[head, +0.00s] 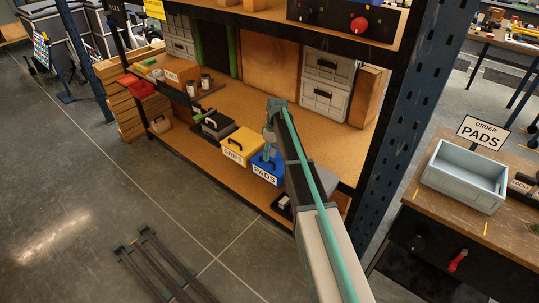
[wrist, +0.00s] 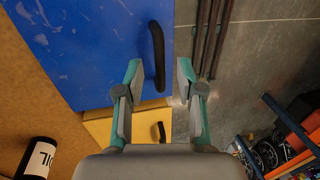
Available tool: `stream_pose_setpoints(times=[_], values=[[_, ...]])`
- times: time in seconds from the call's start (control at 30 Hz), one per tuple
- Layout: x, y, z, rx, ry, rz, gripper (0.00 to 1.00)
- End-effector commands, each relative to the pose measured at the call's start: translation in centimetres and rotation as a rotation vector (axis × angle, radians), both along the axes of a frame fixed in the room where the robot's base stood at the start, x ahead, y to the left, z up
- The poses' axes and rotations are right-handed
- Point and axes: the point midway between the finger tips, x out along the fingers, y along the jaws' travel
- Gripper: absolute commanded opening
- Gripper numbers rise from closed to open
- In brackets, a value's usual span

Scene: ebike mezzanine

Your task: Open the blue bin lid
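The blue bin (head: 266,172), labelled PADS, sits on the lower shelf at the end of a row of bins. Its lid looks shut. In the wrist view the scuffed blue lid (wrist: 90,50) fills the upper left, with a curved black handle (wrist: 157,50) at its right edge. My gripper (wrist: 158,68) is open and empty, its teal-backed fingers on either side of the handle's lower part in the picture. I cannot tell whether the fingertips reach around the handle or stop short of it. In the head view my gripper (head: 268,154) is over the blue bin and partly hides it.
A yellow bin (head: 238,143) labelled GRIPS stands next to the blue one, with a dark bin (head: 213,122) beyond. A blue rack post (head: 395,130) stands right of my arm. A light blue open tray (head: 462,178) rests on the bench. The floor before the shelf is mostly clear.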

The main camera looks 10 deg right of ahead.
Motion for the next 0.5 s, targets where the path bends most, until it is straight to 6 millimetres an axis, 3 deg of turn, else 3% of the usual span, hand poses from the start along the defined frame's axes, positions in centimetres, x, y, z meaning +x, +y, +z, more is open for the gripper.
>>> stream_pose_setpoints(times=[0.43, 0.5], values=[[-0.16, 0.17, -1.23, 0.000, 0.000, 0.000, 0.37], [-0.16, 0.17, -1.23, 0.000, 0.000, 0.000, 0.29]])
